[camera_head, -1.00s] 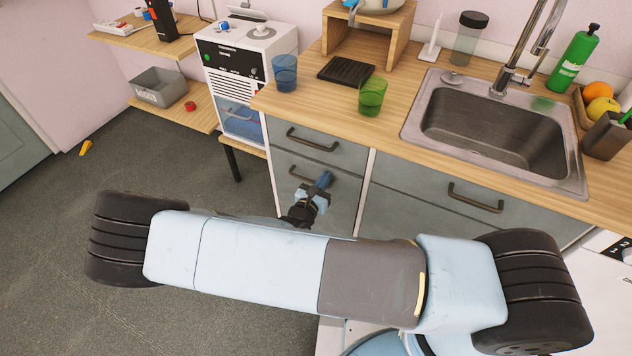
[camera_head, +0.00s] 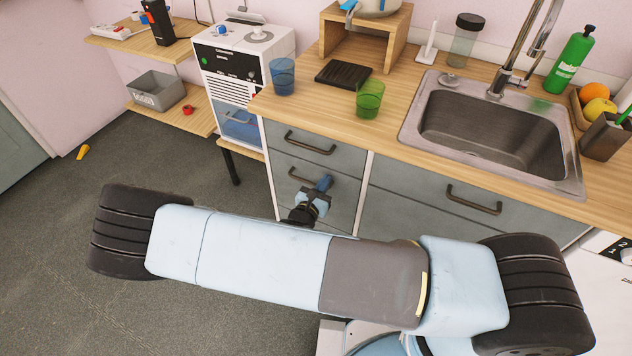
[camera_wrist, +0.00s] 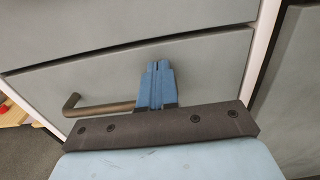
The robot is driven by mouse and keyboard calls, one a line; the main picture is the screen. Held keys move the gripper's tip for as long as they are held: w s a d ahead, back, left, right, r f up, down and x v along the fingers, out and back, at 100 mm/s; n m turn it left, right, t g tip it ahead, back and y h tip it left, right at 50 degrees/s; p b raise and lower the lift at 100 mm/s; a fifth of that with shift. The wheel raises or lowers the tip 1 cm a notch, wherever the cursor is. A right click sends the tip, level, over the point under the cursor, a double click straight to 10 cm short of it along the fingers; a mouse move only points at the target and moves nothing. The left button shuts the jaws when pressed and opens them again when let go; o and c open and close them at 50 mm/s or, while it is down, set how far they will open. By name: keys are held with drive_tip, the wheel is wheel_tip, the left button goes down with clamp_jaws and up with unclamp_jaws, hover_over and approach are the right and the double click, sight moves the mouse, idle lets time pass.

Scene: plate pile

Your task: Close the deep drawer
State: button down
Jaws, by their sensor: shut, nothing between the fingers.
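The deep drawer (camera_head: 340,208) is the grey lower front in the left cabinet, below a shallower drawer (camera_head: 326,155). In the wrist view the deep drawer's front (camera_wrist: 210,75) fills the middle, with its brown bar handle (camera_wrist: 95,106) at left. Its front looks flush or nearly flush with the cabinet; a thin dark seam shows along its top edge. My gripper (camera_head: 325,182) is shut and empty, its blue fingers (camera_wrist: 158,68) pointing at the drawer front just right of the handle. I cannot tell whether the fingertips touch it. My arm hides the drawer's bottom.
The wooden counter (camera_head: 300,105) above holds a blue glass (camera_head: 282,77), a green glass (camera_head: 369,99) and a sink (camera_head: 490,130). A wide drawer (camera_head: 430,188) is to the right. A white machine (camera_head: 238,60) stands at left. The floor at left is mostly clear.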

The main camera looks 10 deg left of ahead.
drive_tip(key=v, duration=1.3)
drive_tip(key=shift+s+a, duration=0.2)
drive_tip(key=shift+a, duration=0.15)
drive_tip(key=shift+y, duration=0.3)
